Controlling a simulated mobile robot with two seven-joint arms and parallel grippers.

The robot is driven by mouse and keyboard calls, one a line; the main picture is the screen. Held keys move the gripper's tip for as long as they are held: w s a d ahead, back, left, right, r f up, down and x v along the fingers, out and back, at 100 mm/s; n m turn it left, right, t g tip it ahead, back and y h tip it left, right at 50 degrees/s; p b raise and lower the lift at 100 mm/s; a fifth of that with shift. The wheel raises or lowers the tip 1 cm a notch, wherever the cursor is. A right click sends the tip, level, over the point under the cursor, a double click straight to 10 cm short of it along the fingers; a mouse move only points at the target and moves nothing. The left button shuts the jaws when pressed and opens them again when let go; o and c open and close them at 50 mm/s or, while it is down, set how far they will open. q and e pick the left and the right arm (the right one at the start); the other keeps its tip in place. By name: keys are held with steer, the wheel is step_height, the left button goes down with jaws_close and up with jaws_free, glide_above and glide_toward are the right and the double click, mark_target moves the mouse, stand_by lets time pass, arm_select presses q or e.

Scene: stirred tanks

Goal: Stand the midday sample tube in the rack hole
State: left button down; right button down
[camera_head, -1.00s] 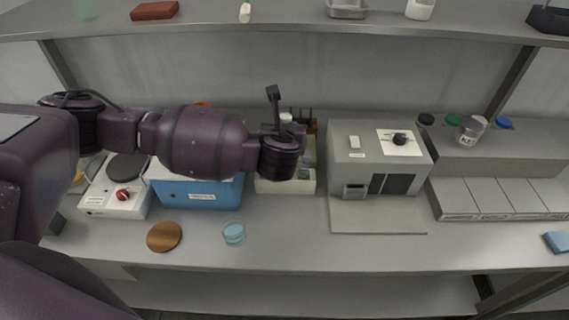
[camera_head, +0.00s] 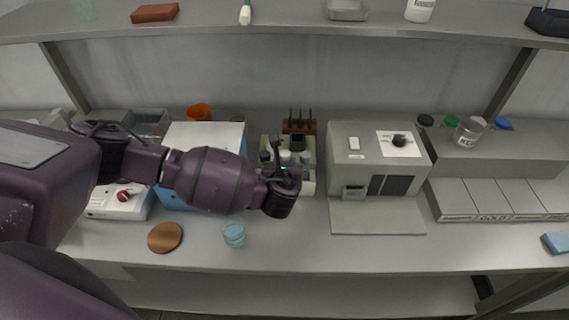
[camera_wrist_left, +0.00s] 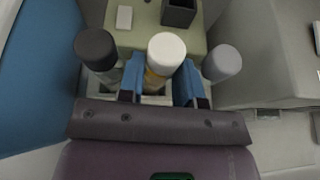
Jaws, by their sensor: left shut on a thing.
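My left gripper (camera_wrist_left: 160,88) is shut on a white-capped tube (camera_wrist_left: 160,60) with yellowish contents, one blue finger on each side. A dark-capped tube (camera_wrist_left: 97,48) stands to its left and a grey-capped tube (camera_wrist_left: 222,63) to its right. All three caps also show in the head view, the white cap (camera_head: 285,156) in the middle. The pale green rack (camera_head: 312,152) is around and behind them. My wrist hides the tubes' lower ends, so I cannot tell whether the held tube is seated in a hole. No label is readable. My right gripper is not in view.
A grey instrument (camera_head: 375,160) stands right of the rack and a blue-sided box (camera_head: 172,197) left of it. A black-tooled stand (camera_head: 300,126) is behind. The bench front at centre right is clear.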

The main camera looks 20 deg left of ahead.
arm_select(q)
steer(key=shift+f, duration=0.1)
steer(key=c, duration=1.1)
jaws_free()
steer(key=shift+s+r, duration=0.15)
steer(key=shift+r, duration=0.05)
steer(key=b+v, duration=0.1)
steer(key=v, duration=1)
steer(key=shift+s+d+r, duration=0.1)
steer(key=shift+s, duration=0.25)
